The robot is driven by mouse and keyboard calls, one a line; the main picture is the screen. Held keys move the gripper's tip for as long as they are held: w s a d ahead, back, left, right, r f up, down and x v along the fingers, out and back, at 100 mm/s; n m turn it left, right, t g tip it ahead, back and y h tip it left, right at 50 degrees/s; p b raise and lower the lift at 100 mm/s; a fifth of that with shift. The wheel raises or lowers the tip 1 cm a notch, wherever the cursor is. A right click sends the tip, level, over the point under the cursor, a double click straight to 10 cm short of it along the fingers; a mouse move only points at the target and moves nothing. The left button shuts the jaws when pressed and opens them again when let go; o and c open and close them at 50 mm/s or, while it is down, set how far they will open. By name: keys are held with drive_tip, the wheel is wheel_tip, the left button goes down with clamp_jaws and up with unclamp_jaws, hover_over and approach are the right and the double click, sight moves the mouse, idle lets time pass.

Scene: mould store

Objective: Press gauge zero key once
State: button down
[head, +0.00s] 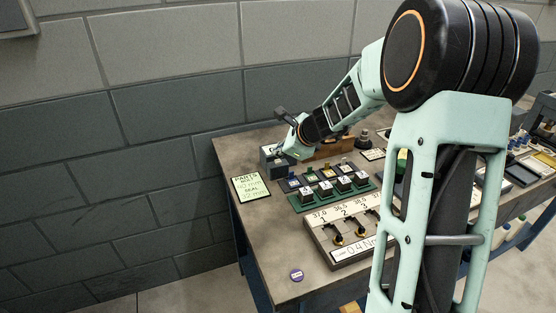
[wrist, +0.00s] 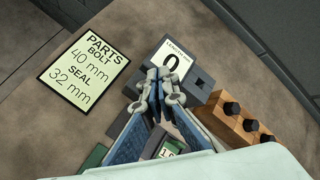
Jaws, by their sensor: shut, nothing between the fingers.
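The gauge is a dark grey block with a white label marked "0"; it shows in the wrist view (wrist: 202,83) and at the back left of the bench in the head view (head: 268,161). My gripper (wrist: 162,92) is shut and empty, its fingertips together in front of the label's lower edge. In the head view my gripper (head: 284,153) is beside the gauge, pointing down. The fingers cover part of the gauge, and I cannot make out a separate zero key. I cannot tell whether the tips touch the gauge.
A parts card (head: 251,187) lies left on the bench (head: 256,220). A wooden block with black knobs (wrist: 232,118) stands right of the gauge. Small labelled blocks on a green tray (head: 308,204) and a numbered rack (head: 333,253) are nearer. A purple disc (head: 296,275) lies near the front edge.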

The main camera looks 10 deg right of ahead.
sight(279, 162)
wheel_tip(279, 162, up, 5)
drive_tip(key=p, duration=0.4)
idle(0.8)
